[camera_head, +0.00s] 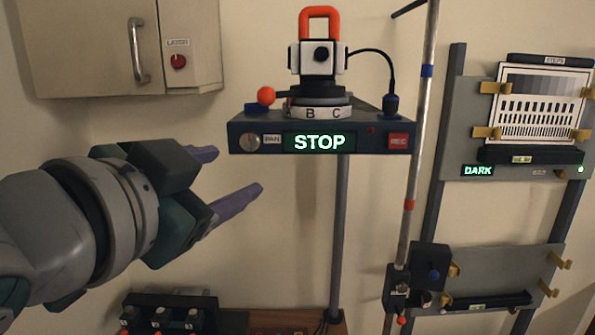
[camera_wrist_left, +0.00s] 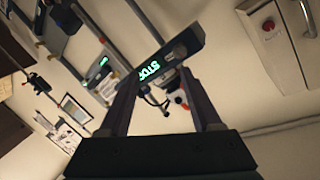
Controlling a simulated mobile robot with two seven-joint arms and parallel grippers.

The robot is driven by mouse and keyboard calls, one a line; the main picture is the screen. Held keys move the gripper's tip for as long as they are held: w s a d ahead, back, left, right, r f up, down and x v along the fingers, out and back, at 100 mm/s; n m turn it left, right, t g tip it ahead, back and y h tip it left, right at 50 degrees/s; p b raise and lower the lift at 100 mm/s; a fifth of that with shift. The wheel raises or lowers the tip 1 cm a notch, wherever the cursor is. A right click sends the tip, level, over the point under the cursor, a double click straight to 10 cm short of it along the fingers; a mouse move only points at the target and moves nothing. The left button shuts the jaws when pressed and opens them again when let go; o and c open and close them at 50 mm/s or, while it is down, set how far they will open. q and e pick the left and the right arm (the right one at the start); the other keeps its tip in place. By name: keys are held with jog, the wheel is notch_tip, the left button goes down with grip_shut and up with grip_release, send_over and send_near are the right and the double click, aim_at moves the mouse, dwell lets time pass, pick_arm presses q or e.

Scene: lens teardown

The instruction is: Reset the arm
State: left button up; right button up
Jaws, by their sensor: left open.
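My left arm comes in from the left in the head view. Its gripper (camera_head: 232,178) is open, with two purple fingers apart and nothing between them. It hangs in the air left of and a little below a dark console (camera_head: 235,133) that reads STOP. The console stands on a pole and carries a white camera-like unit (camera_head: 300,60) with an orange handle. In the left wrist view the open fingers (camera_wrist_left: 167,95) frame the console (camera_wrist_left: 187,45), which lies beyond them. My right gripper is in neither view.
A beige cabinet (camera_head: 75,45) with a handle and red knob is at the upper left. A thin pole (camera_head: 422,110) stands right of the console. A rack with a chart panel (camera_head: 545,105) and DARK display is at the right. Dark equipment (camera_head: 170,300) sits low, below my left arm.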

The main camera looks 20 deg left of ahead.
pick_arm(q)
jog(key=shift+f, duration=0.1)
jog(key=s+f+n+g, duration=0.2)
jog(key=s+f+g, duration=0.4)
jog(key=s, duration=0.5)
jog(key=s+a+f+n+g, duration=0.1)
jog(key=s+f+n+g, duration=0.1)
jog(key=s+f+g, duration=0.4)
jog(key=s+f, duration=0.5)
jog(key=shift+s+f+n, duration=0.15)
jog(key=shift+s+n, duration=0.15)
jog(key=shift+s, duration=0.1)
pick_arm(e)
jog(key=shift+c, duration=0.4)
